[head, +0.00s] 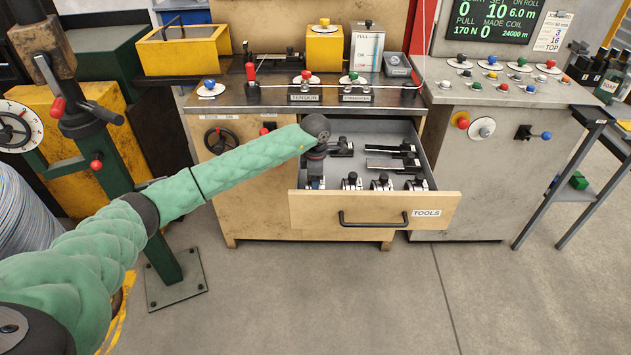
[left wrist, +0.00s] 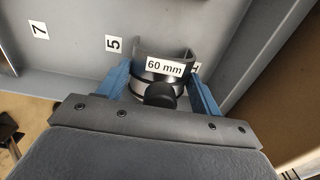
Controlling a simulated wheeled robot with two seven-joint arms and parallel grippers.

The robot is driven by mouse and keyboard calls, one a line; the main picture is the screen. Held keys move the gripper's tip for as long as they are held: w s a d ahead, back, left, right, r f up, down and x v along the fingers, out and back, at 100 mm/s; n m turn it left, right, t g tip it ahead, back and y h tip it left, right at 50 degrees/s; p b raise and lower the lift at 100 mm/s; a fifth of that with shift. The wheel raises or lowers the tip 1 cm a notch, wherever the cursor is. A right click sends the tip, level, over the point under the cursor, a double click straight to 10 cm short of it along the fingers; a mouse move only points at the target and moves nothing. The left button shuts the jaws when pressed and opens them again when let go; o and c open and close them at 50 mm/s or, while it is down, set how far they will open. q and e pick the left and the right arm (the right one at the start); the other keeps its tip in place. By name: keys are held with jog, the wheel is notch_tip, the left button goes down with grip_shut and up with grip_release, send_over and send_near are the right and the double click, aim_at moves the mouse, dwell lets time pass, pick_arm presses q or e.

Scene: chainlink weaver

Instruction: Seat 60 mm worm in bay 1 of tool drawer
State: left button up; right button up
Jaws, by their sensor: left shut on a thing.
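The tool drawer (head: 300,208) is pulled open, with a TOOLS label on its front. My left gripper (head: 316,183) reaches down into its front-left part. In the left wrist view my left gripper (left wrist: 160,92) has its blue fingers on both sides of the 60 mm worm (left wrist: 149,87), shut on it. The worm is a dark curved piece with a light band, a "60 mm" label and a black knob. The bay 1 label (left wrist: 195,68) shows beside it, partly hidden by the finger. I cannot tell whether the worm touches the drawer floor. My right gripper is not in view.
Labels 5 (left wrist: 114,44) and 7 (left wrist: 39,30) mark other bays. Several tools with pale round parts (head: 382,184) stand along the drawer's front, right of my gripper. Dark tools (head: 385,165) lie farther back. The drawer wall is close beside the worm.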

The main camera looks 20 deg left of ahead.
pick_arm(q)
jog(key=shift+f+b, duration=0.1)
jog(key=shift+b, duration=0.3)
dwell(0.5)
jog(key=o, duration=1.3)
jog(key=shift+o, duration=0.2)
jog(key=shift+r+p, duration=1.1)
jog(key=shift+r, duration=2.85)
